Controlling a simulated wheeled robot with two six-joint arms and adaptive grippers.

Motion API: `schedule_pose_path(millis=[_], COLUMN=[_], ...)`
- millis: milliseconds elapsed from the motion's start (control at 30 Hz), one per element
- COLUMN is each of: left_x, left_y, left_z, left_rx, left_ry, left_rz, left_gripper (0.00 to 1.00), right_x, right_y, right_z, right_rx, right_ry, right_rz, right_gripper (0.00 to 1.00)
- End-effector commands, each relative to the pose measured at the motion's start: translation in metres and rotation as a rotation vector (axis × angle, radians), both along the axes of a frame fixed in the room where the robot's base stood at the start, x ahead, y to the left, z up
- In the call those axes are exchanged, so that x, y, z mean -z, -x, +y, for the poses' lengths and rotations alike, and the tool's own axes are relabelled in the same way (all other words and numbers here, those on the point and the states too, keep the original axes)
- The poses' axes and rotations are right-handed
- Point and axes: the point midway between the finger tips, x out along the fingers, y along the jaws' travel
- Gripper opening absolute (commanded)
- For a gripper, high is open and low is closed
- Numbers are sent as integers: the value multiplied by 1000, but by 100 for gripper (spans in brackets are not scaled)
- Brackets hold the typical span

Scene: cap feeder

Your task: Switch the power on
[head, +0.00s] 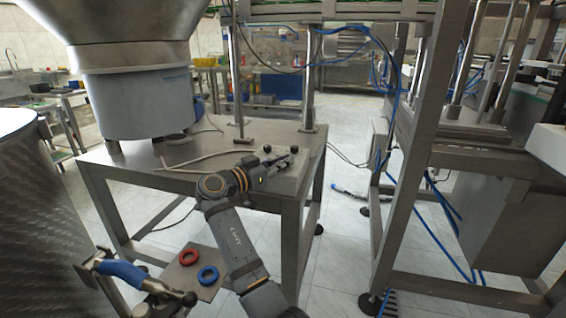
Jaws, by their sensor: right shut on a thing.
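A grey control box (287,179) sits at the right front part of the steel table. Two small black knobs (267,149) stand on its top. My right gripper (283,162) is at the box, just below the knobs in the picture. Its fingers are shut on a small part there, apparently the power switch. The fingers hide that part, so its position cannot be told. My left gripper is not in view.
The steel table (130,160) carries a large metal feeder bowl (135,40). A steel frame (415,150) with blue hoses stands at right. A blue handle (122,271) is at lower left.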

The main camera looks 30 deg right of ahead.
Motion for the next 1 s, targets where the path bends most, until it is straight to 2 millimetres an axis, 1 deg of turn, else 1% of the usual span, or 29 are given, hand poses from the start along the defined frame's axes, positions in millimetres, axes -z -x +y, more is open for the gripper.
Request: schedule_pose_path(millis=[100,133,267,300,533,600,667,767,900,1000], left_x=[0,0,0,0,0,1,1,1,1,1], left_y=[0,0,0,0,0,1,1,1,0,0], left_z=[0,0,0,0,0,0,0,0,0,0], left_rx=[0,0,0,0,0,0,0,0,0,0], left_ry=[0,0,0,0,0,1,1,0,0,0], left_rz=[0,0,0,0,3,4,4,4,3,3], left_gripper=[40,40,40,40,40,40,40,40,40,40], right_x=[0,0,0,0,0,-4,-11,-31,-63,-82], right_y=[0,0,0,0,0,0,0,0,0,0], right_z=[0,0,0,0,0,0,0,0,0,0], right_rx=[0,0,0,0,0,0,0,0,0,0], right_ry=[1,1,1,1,0,1,0,0,1,0], right_rz=[0,0,0,0,0,-2,-4,-6,-5,-3], right_gripper=[0,13,30,32,32,32,32,32,32,32])
